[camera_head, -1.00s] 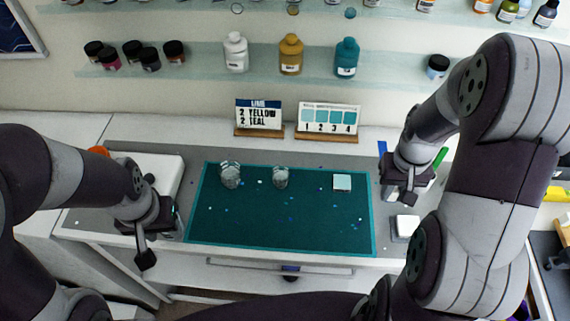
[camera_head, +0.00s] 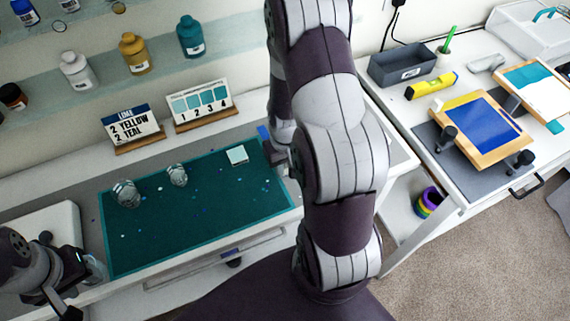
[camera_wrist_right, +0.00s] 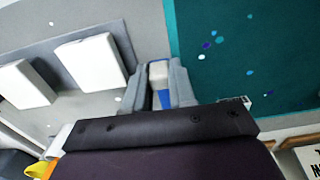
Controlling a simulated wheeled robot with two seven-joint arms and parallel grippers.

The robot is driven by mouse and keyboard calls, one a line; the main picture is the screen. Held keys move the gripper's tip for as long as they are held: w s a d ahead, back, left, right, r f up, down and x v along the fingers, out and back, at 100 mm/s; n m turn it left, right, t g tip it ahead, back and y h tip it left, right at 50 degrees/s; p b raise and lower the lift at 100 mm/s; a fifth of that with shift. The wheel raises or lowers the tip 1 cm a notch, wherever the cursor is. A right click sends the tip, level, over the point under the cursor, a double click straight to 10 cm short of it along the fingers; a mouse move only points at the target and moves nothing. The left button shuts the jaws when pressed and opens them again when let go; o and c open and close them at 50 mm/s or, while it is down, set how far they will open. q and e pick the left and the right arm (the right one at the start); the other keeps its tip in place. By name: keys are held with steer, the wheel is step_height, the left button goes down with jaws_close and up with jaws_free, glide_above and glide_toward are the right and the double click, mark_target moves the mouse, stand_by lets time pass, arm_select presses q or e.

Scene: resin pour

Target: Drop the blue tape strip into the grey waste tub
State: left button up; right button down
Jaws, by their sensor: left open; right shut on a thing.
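The blue tape strip (camera_head: 263,132) shows as a small blue piece just above my right gripper (camera_head: 274,153), near the right end of the teal mat. In the right wrist view, the strip (camera_wrist_right: 165,99) sits between the two fingers of my right gripper (camera_wrist_right: 161,84), which is shut on it. A pale piece also shows between the fingers. The grey waste tub (camera_head: 403,66) stands at the back of the right-hand table, apart from the gripper, with a label too small to read. My left gripper (camera_head: 72,287) is open at the lower left.
On the right table are a yellow tool (camera_head: 431,85), a green pen (camera_head: 447,40) and a blue-screened wooden frame (camera_head: 486,122). A gap separates the tables.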

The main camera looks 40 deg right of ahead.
steer(key=shift+f, duration=0.15)
steer(key=c, duration=1.1)
jaws_free()
steer(key=shift+o, duration=0.8)
steer(key=shift+d, duration=0.1)
steer(key=shift+a, duration=0.2)
